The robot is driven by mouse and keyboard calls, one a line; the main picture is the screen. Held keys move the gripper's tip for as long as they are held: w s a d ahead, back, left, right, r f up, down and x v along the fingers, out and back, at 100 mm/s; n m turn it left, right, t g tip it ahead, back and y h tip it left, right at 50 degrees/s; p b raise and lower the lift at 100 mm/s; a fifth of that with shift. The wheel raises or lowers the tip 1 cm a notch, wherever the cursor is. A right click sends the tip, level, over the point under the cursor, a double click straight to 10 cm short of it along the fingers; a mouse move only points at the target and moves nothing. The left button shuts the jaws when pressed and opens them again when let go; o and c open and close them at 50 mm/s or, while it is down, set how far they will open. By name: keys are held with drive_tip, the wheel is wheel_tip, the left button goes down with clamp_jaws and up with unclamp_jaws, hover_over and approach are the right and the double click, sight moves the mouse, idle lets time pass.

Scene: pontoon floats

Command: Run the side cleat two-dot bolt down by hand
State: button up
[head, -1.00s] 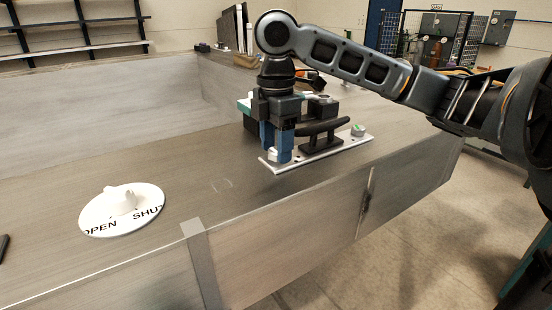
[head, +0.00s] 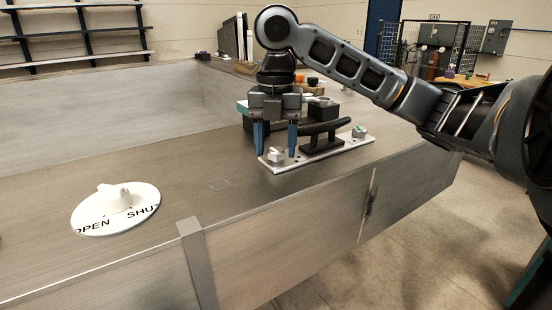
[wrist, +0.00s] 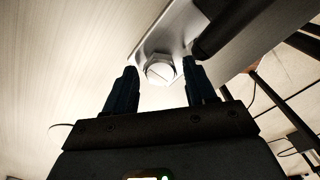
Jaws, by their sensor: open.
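The side cleat (head: 322,131) is black and stands on a pale base plate (head: 325,150) on the metal deck. A silver hex bolt (head: 276,156) sits at the plate's near left end; it also shows in the wrist view (wrist: 160,70), with a line across its head. No dots are readable on it. A second bolt (head: 359,131) with a green mark on top is at the plate's right end. My gripper (head: 275,150) points down over the near bolt. Its blue fingers are open, one on each side of the bolt head, with gaps showing in the wrist view (wrist: 162,72).
A white round OPEN/SHUT dial (head: 115,209) lies on the deck at left. Dark blocks and small items (head: 322,108) stand just behind the cleat. The deck between dial and cleat is clear. The deck's front edge drops off close to the plate.

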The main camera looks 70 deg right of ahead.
drive_tip(key=n+b, duration=0.1)
drive_tip(key=n, duration=0.4)
drive_tip(key=shift+s, duration=0.1)
drive_tip(key=shift+d+n+b, duration=0.2)
drive_tip(key=shift+n+b, duration=0.1)
drive_tip(key=shift+n, duration=0.9)
drive_tip(key=shift+a+n, duration=0.1)
drive_tip(key=shift+n, duration=0.5)
drive_tip(key=n+b, duration=0.1)
drive_tip(key=n, duration=0.4)
